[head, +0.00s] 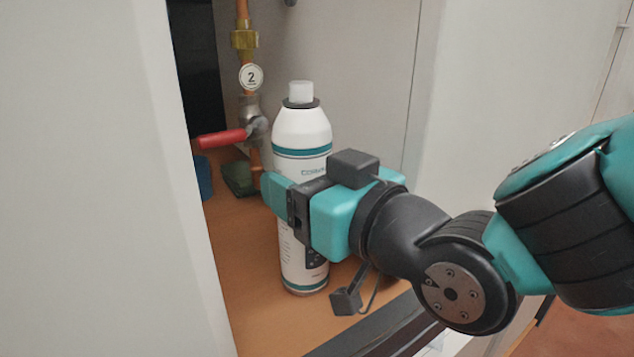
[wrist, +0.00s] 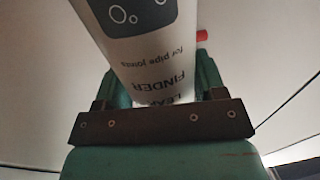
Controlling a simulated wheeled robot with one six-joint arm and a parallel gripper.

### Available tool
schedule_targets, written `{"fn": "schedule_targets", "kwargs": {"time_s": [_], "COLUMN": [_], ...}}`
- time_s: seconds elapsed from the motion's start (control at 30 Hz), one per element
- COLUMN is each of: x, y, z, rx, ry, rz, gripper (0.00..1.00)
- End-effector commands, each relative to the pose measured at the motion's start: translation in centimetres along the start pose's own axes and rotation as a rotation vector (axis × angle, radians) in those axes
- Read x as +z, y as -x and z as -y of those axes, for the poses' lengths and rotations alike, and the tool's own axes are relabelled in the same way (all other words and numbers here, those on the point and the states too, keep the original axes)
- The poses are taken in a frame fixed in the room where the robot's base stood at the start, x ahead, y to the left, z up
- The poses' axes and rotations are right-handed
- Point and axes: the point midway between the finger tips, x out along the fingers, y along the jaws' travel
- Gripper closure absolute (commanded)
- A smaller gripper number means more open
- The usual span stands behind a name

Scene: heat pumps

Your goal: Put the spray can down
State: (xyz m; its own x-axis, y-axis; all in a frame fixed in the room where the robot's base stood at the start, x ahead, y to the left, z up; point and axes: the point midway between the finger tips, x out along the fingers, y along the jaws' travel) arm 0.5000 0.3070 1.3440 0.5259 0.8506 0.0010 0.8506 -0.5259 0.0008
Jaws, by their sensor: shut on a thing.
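The spray can (head: 302,135) is white with teal bands and a white cap. It stands upright inside the cabinet in the head view, its base at or very near the orange-brown cabinet floor (head: 262,315); I cannot tell for certain whether it touches. My gripper (head: 285,195) is shut around the can's middle, reaching in from the right. In the wrist view the can's printed body (wrist: 150,60) lies between the two teal fingers of my gripper (wrist: 165,85). Part of the can's label is hidden behind my gripper in the head view.
A red-handled valve (head: 222,138) on a copper pipe with a round tag "2" (head: 251,77) is just left of the can. A green block (head: 238,178) and a blue object (head: 203,177) lie behind.

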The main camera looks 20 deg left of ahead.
Motion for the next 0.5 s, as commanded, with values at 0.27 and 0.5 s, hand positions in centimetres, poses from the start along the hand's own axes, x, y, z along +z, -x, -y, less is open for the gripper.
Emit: {"fn": "schedule_targets", "kwargs": {"time_s": [0.27,0.5], "x": [0.30,0.19], "y": [-0.03,-0.05], "z": [0.11,0.15], "rx": [-0.002,-0.003], "ry": [0.000,0.000], "rz": [-0.001,0.000], "gripper": [0.34,0.11]}}
